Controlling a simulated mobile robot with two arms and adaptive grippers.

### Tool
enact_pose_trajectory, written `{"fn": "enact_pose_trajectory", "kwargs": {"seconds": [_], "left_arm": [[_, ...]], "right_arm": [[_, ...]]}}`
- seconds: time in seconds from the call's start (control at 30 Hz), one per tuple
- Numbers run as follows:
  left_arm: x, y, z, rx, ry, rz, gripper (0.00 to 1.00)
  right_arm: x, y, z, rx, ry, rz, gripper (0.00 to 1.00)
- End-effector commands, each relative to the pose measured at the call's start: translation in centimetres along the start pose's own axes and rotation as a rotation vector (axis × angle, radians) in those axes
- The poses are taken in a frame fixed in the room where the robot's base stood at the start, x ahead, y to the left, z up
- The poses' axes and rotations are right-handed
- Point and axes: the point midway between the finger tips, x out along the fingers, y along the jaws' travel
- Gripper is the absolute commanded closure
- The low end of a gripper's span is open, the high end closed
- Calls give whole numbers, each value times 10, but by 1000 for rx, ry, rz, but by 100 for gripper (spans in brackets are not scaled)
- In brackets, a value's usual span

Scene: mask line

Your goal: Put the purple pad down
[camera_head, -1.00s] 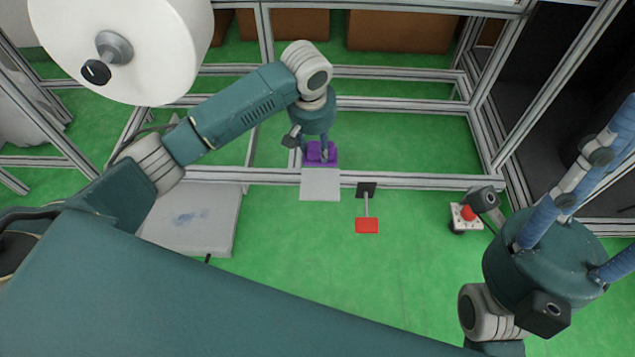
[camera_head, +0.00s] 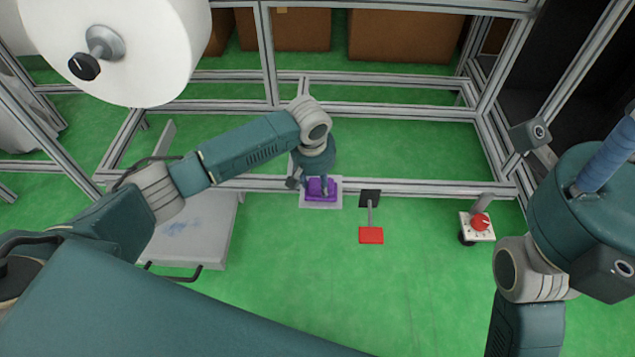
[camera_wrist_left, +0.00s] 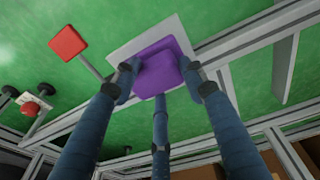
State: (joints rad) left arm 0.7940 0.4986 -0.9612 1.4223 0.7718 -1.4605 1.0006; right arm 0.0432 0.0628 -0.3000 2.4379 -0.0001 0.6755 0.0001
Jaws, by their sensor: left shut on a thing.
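The purple pad (camera_head: 320,190) is in my left gripper (camera_head: 317,181), whose fingers are shut around it. In the left wrist view the pad (camera_wrist_left: 158,66) sits between the blue fingers of the gripper (camera_wrist_left: 160,82). It is over a pale square plate (camera_head: 321,206), whose rim shows around the pad in the wrist view (camera_wrist_left: 124,52). I cannot tell if pad and plate touch. My right gripper (camera_head: 606,160) is at the right edge, away from the pad, with its fingers partly cut off.
A red square plate (camera_head: 371,236) on a thin bar is right of the pale plate. A box with a red knob (camera_head: 481,222) stands farther right. A metal frame rail (camera_head: 430,188) runs behind them. A white roll (camera_head: 140,60) is upper left.

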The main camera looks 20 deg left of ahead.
Motion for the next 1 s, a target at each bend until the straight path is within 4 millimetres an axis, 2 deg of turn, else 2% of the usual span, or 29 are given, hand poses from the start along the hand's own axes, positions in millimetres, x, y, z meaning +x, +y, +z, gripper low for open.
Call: {"fn": "enact_pose_trajectory", "kwargs": {"seconds": [0.17,0.2,0.27,0.63,0.7,1.0], "left_arm": [[0,0,0,0,-1,0,91],[1,0,0,0,-1,0,52],[1,0,0,0,0,0,40],[-4,0,-1,0,1,0,39],[-13,0,-1,0,0,1,39],[-77,1,-1,1,0,2,39]], "right_arm": [[1,0,0,0,-3,1,60],[0,0,1,1,-5,2,60],[0,0,0,1,-4,2,60],[1,0,0,1,0,0,60],[5,1,0,1,-3,2,60],[-14,6,7,16,-124,49,60]]}}
